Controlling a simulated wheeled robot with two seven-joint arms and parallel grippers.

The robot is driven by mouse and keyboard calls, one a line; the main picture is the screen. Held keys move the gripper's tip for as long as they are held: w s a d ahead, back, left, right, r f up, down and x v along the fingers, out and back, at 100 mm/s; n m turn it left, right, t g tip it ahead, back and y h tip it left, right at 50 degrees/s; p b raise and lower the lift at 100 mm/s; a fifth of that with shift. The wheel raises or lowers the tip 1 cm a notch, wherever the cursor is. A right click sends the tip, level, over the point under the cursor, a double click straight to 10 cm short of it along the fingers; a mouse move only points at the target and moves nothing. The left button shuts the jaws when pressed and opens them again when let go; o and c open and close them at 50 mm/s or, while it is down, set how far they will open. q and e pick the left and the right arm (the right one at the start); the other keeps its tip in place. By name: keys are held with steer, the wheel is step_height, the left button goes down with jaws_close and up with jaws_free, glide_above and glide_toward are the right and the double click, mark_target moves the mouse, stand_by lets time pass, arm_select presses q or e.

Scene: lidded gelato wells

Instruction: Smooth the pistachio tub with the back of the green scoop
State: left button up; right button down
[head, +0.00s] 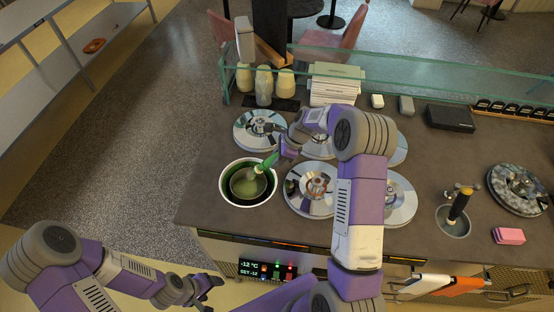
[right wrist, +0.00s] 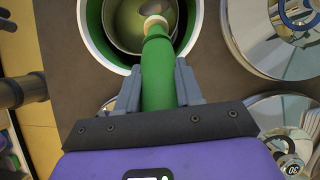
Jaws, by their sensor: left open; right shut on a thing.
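The open tub (head: 225,194) at the counter's front left has a white rim and a green inside; it also shows at the top of the right wrist view (right wrist: 90,30). My right gripper (head: 277,158) is shut on the handle of the green scoop (head: 267,162). In the right wrist view the green handle (right wrist: 158,70) runs between the fingers toward the tub. The scoop's head (head: 248,182) is over or in the tub; I cannot tell if it touches the gelato. My left gripper (head: 205,287) is open and empty, low in front of the counter.
Several shiny round lids (head: 310,190) cover the wells right of the tub. A metal well with a dark-handled tool (head: 459,204) and a pink sponge (head: 508,236) are at the right. A glass guard (head: 420,82) runs along the back, near cups (head: 264,82).

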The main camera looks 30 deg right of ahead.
steer(key=shift+r+p, duration=2.4)
steer(key=shift+r, duration=0.95)
